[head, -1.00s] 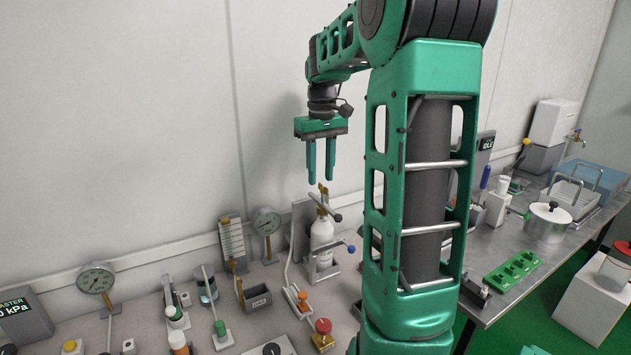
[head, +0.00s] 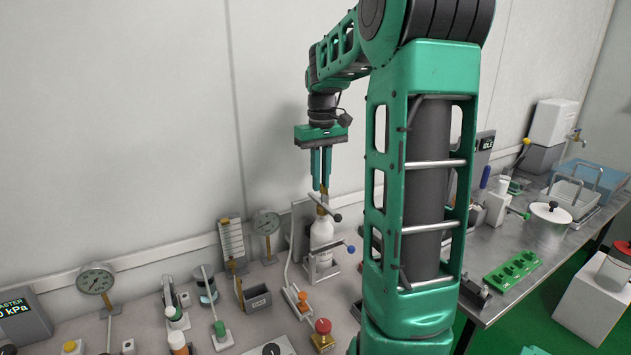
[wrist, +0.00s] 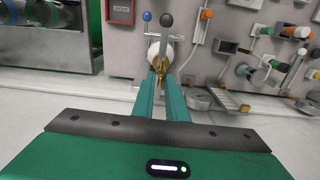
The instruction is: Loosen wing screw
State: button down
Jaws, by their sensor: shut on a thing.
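My gripper (head: 321,186) points straight down over the bench. Its green fingers are closed together on the upright brass wing screw (head: 322,199) at the top of a small clamp stand. In the wrist view the fingertips (wrist: 164,80) meet at the brass screw (wrist: 161,63). Most of the gripped part is hidden between the fingers. Below the screw stands a white bottle (head: 321,230) in the stand. A dark-knobbed lever (head: 334,215) sticks out beside the screw, and a blue-knobbed lever (head: 347,247) sits lower down.
Dial gauges (head: 96,278) and several small fixtures stand to the left on the bench. An orange-button device (head: 302,297) and a red-knobbed valve (head: 323,327) are in front. A metal table with a pot (head: 549,222) is at the right. The wall is close behind.

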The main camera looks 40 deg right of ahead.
jog(key=shift+a, duration=0.2)
jog(key=shift+d+m, duration=0.2)
jog(key=shift+m, duration=2.5)
jog(key=c, duration=1.8)
grip_release()
jog(key=shift+a, duration=0.1)
jog(key=shift+o, duration=0.2)
jog(key=shift+s+d, duration=0.1)
jog(key=shift+d, duration=0.1)
